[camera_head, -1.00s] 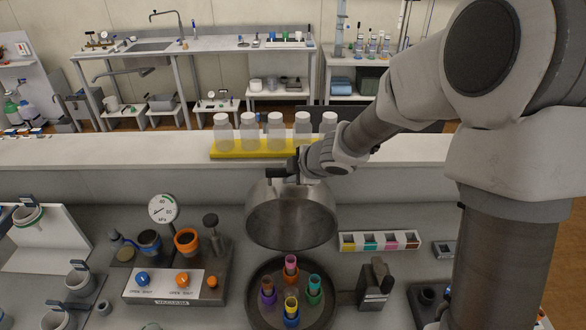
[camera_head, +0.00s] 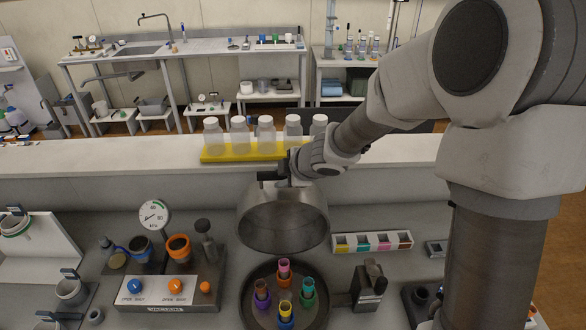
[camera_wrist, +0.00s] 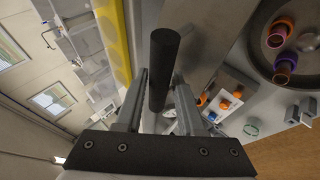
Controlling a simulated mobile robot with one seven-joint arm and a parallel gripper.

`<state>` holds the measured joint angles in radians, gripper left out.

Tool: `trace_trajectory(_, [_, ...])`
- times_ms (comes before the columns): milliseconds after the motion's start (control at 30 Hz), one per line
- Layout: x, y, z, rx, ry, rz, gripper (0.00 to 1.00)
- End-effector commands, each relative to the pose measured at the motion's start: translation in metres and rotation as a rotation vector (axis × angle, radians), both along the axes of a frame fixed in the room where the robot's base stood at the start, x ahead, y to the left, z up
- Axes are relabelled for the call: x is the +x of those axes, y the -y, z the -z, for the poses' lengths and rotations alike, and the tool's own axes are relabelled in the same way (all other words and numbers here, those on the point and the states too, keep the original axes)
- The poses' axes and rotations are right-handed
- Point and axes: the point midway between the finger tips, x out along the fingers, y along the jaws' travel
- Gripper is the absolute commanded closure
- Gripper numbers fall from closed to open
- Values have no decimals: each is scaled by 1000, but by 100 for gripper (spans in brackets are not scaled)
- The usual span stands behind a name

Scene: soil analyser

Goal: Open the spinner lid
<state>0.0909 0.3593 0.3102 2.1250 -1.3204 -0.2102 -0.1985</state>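The spinner lid (camera_head: 283,220) is a grey metal dome, tilted up with its hollow underside facing the head camera. It stands clear above the spinner bowl (camera_head: 247,303). Several coloured tubes stand in the bowl, and the bowl also shows at the upper right of the wrist view (camera_wrist: 262,62). My gripper (camera_head: 283,172) is at the top of the raised lid. In the wrist view, the black lid handle (camera_wrist: 163,60) lies between my two fingertips (camera_wrist: 162,82), which flank it closely on both sides. The lid's hinge is mostly hidden.
A yellow rack (camera_head: 225,155) of white-capped bottles stands on the ledge behind my gripper. A vacuum unit (camera_head: 170,290) is left of the bowl. A tray of coloured compartments (camera_head: 372,242) and a dark grey device (camera_head: 369,285) are to the right.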

Motion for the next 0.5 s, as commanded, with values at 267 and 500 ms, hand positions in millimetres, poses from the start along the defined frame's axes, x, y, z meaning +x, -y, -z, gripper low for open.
trace_trajectory(267, [-15, 13, -20, -3, 4, 3, 60])
trace_trajectory(500, [-34, 25, -44, -2, 6, 2, 60])
